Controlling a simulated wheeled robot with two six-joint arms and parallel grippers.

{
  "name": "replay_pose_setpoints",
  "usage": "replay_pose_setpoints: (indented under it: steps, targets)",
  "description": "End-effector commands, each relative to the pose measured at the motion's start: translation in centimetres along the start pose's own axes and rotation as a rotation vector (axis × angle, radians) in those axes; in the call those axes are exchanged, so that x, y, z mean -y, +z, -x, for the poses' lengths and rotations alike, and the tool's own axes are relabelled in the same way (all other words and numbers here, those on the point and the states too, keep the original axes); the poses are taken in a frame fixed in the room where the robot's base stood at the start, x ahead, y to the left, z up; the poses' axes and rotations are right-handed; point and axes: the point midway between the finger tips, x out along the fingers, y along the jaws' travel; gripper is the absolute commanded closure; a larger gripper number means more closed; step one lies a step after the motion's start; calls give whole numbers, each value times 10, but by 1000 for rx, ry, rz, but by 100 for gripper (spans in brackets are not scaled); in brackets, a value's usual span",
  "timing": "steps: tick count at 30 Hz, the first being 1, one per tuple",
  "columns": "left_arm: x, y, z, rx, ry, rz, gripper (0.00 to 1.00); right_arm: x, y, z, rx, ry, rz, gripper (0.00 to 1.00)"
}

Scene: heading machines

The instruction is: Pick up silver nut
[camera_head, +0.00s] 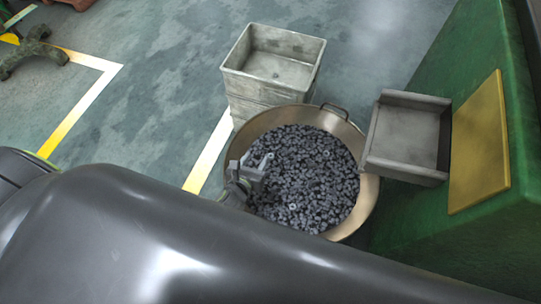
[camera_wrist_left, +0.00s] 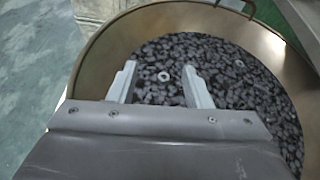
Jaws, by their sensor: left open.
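Many small dark grey nuts (camera_head: 310,180) fill a wide tan bowl (camera_head: 360,206). In the left wrist view, one lighter, silver ring-shaped nut (camera_wrist_left: 164,76) lies on top of the heap, between and a little beyond my fingertips. I cannot single it out surely in the head view. My left gripper (camera_head: 262,163) is over the left part of the bowl; in the left wrist view its two fingers (camera_wrist_left: 160,70) stand apart with nothing held between them. My right gripper is not in view.
An empty grey metal bin (camera_head: 232,82) stands behind the bowl. A metal chute (camera_head: 408,138) on a green machine (camera_head: 440,220) juts over the bowl's right rim. The bowl has a handle (camera_head: 335,110) at the back. Open floor lies to the left.

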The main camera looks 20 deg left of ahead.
Motion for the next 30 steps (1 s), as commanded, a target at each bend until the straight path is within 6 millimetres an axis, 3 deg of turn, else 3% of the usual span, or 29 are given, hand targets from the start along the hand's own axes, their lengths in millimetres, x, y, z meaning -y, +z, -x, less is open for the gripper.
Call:
replay_pose_setpoints:
  steps: [5, 19, 24, 30]
  targets:
    - [14, -7, -5, 15, -48, -109, 55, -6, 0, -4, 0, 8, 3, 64]
    - [10, -62, -28, 15, -49, -112, 55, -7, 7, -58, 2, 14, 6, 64]
    - [8, -80, -36, 15, -49, -111, 55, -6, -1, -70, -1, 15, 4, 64]
    - [9, -77, -58, 18, -49, -112, 55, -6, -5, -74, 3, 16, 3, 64]
